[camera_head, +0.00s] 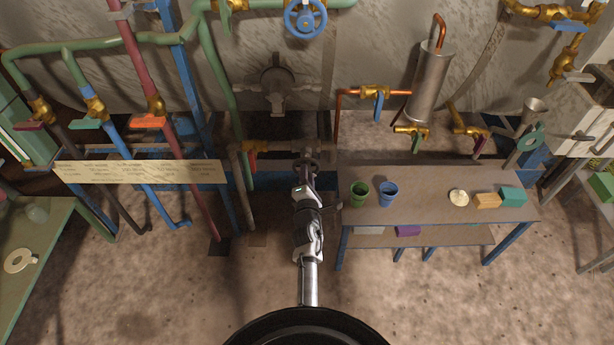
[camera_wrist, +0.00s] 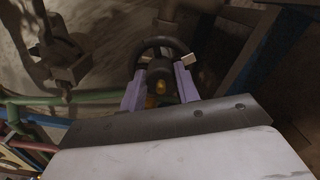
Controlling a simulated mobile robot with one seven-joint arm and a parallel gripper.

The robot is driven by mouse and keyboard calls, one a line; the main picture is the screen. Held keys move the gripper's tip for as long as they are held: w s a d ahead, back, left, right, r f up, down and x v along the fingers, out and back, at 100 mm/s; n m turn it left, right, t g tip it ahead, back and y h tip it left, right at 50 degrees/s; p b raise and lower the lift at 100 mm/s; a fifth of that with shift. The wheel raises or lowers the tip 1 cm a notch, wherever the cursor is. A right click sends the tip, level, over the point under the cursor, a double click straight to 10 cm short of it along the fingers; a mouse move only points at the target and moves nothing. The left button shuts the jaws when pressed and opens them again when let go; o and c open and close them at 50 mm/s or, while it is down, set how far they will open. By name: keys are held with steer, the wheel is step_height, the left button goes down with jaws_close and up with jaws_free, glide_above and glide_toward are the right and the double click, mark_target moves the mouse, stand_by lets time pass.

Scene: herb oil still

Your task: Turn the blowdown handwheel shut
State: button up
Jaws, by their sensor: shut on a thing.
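A dark handwheel (camera_wrist: 158,42) on a pipe fitting fills the upper middle of the wrist view. In the head view the dark wheel (camera_head: 314,166) shows just past the end of my arm, partly hidden by it. The gripper (camera_head: 306,178) also shows in the head view, reaching forward at the wall piping. The lower part of the wheel is partly hidden in the wrist view.
A blue handwheel (camera_head: 305,18) is higher on the wall. A workbench (camera_head: 420,209) to the right bears a green cup (camera_head: 359,192), a blue cup (camera_head: 388,193) and small blocks. A label board (camera_head: 140,172) and several valved pipes stand to the left. The floor near me is clear.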

steer(key=n, duration=2.8)
steer(key=shift+w+a+r, duration=0.1)
steer(key=shift+a+r, duration=0.05)
steer(key=shift+a, duration=0.2)
stand_by(1.1)
steer(key=shift+m, duration=0.3)
steer(key=o, duration=1)
steer(key=shift+c, duration=0.2)
